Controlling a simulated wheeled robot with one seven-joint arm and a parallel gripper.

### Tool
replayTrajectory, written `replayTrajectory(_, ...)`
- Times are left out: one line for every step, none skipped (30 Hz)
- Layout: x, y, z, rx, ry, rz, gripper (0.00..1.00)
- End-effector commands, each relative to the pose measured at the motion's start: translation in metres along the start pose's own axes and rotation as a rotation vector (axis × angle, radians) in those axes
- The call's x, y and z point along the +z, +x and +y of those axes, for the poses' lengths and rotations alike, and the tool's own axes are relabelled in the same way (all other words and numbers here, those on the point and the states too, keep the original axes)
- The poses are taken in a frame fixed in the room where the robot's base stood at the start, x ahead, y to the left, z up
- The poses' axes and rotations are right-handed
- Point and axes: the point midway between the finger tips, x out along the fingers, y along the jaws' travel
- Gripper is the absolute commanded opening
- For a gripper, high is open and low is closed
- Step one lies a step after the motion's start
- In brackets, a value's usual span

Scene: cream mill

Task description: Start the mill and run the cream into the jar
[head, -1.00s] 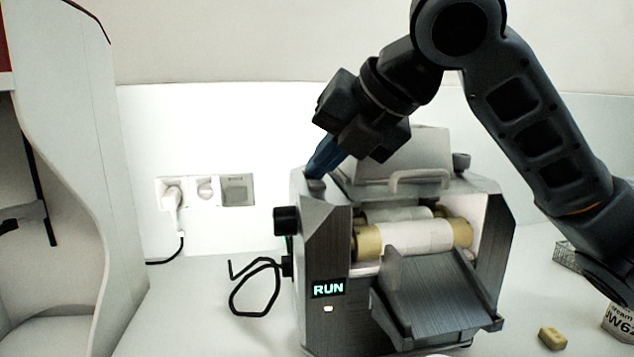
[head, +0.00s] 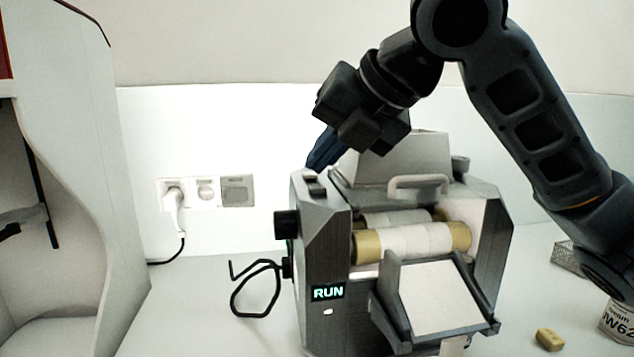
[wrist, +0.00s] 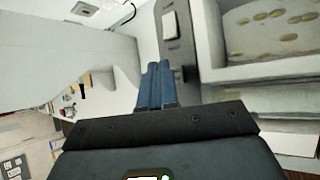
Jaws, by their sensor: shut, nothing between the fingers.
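The grey mill (head: 322,235) stands on the counter with its display (head: 328,292) reading RUN. White cream (head: 440,300) covers the sloping apron (head: 388,310) below the rollers (head: 410,240), and a pale strip (head: 454,346) hangs below its lip. No jar shows clearly; the area below the apron is cut off.
A plug sits in the wall socket (head: 172,200). A tan block (head: 550,339), a labelled tub (head: 617,322) and a wire basket (head: 568,257) stand at right.

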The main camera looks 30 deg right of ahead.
Motion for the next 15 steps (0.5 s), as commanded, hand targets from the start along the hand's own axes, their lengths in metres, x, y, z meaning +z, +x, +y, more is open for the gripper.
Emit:
replayTrajectory(0.000, 0.000, 0.000, 0.000, 0.000, 0.000, 0.00)
replayTrajectory(0.000, 0.000, 0.000, 0.000, 0.000, 0.000, 0.00)
replayTrajectory(0.000, 0.000, 0.000, 0.000, 0.000, 0.000, 0.00)
replayTrajectory(0.001, -0.001, 0.001, 0.000, 0.000, 0.000, 0.00)
replayTrajectory(0.001, -0.002, 0.001, 0.000, 0.000, 0.000, 0.00)
replayTrajectory(0.003, -0.003, 0.003, 0.000, 0.000, 0.000, 0.00)
replayTrajectory(0.004, -0.005, 0.004, 0.000, 0.000, -0.001, 0.00)
replayTrajectory(0.005, -0.007, 0.005, 0.000, 0.000, -0.001, 0.00)
replayTrajectory(0.007, -0.009, 0.007, 0.000, 0.000, -0.001, 0.00)
replayTrajectory(0.008, -0.011, 0.008, 0.000, 0.000, -0.001, 0.00)
replayTrajectory(0.010, -0.013, 0.010, 0.000, 0.000, -0.001, 0.00)
replayTrajectory(0.012, -0.016, 0.012, 0.000, 0.000, -0.001, 0.00)
replayTrajectory(0.013, -0.018, 0.013, 0.001, 0.000, -0.001, 0.00)
replayTrajectory(0.014, -0.020, 0.015, 0.001, 0.000, -0.001, 0.00)
replayTrajectory(0.016, -0.022, 0.016, 0.001, 0.000, -0.001, 0.00)
